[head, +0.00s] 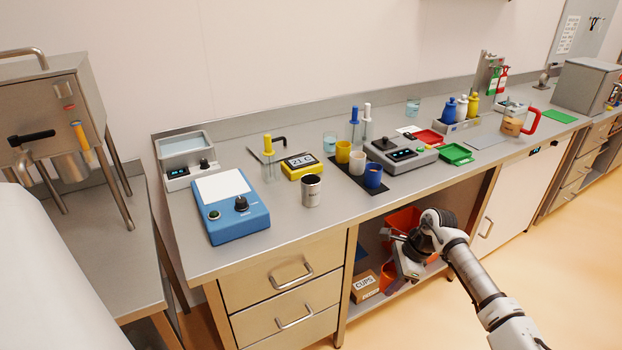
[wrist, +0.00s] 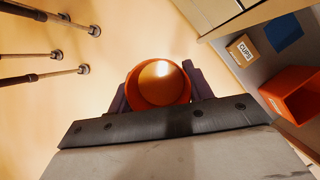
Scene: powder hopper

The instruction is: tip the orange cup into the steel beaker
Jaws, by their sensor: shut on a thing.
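The orange cup (wrist: 159,84) is between the two dark fingers of my gripper (wrist: 160,97) in the wrist view. I look into its round mouth; the inside shows a lighter tan disc with a bright glint, and I cannot tell whether that is powder. In the head view my gripper (head: 402,268) is low, in front of the open shelf under the bench, below the worktop; the cup is hard to make out there. The steel beaker (head: 311,191) stands upright on the worktop near its front edge, up and left of my gripper and well apart from it.
A blue device (head: 231,207) stands left of the beaker. A dark mat behind its right side bears yellow, white and blue cups (head: 373,176). A scale (head: 400,153) is farther right. The shelf holds a "CUPS" box (head: 365,286) and an orange-red bin (wrist: 292,97). The worktop's front edge lies between gripper and beaker.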

